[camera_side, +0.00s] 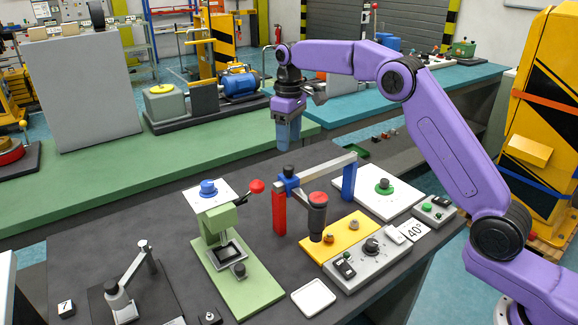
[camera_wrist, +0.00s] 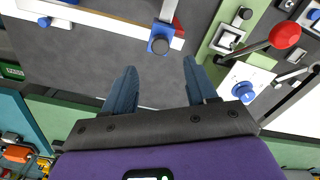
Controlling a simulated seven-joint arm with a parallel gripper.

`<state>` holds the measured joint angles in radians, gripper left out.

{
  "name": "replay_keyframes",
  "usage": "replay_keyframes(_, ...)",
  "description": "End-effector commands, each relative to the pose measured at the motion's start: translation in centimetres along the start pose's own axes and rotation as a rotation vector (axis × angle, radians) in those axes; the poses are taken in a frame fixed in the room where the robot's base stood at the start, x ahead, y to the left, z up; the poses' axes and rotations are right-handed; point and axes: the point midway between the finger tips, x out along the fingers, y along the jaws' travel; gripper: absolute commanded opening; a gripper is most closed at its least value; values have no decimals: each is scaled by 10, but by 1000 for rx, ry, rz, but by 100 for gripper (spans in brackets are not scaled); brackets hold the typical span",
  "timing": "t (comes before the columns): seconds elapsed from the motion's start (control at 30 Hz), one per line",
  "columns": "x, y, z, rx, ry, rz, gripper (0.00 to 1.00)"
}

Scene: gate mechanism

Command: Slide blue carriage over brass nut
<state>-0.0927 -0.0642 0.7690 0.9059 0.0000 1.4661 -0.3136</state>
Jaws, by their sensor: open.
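The blue carriage (camera_side: 287,182) sits on the grey rail (camera_side: 325,170), at the end by the red post (camera_side: 279,212). A blue post (camera_side: 349,181) holds the rail's other end. In the wrist view the carriage (camera_wrist: 160,45) carries a round dark knob and lies beyond my fingertips. Two small brass-coloured pieces stand on the yellow plate, an orange one (camera_side: 328,238) and a duller one (camera_side: 354,224); I cannot tell which is the brass nut. My gripper (camera_side: 288,148) hangs above the carriage, apart from it. Its fingers (camera_wrist: 160,85) are spread and empty.
Left is a green press (camera_side: 240,275) with a red-knobbed lever (camera_side: 256,186). A white plate (camera_side: 390,203) with a green disc lies right.

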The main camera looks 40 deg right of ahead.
Motion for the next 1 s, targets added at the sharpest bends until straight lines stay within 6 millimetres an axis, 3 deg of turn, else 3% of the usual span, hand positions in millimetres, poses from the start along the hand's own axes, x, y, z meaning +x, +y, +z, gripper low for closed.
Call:
replay_keyframes(0.3, 58, -1, 1, -1, -3, -1, 57)
replay_keyframes(0.5, 82, -1, 0, -1, -2, -1, 57)
replay_keyframes(0.93, 91, 0, 0, -1, 1, 0, 57)
replay_keyframes(0.97, 91, 0, 0, -1, 1, 0, 54)
replay_keyframes(1.0, 91, 0, 0, -1, 1, 0, 41)
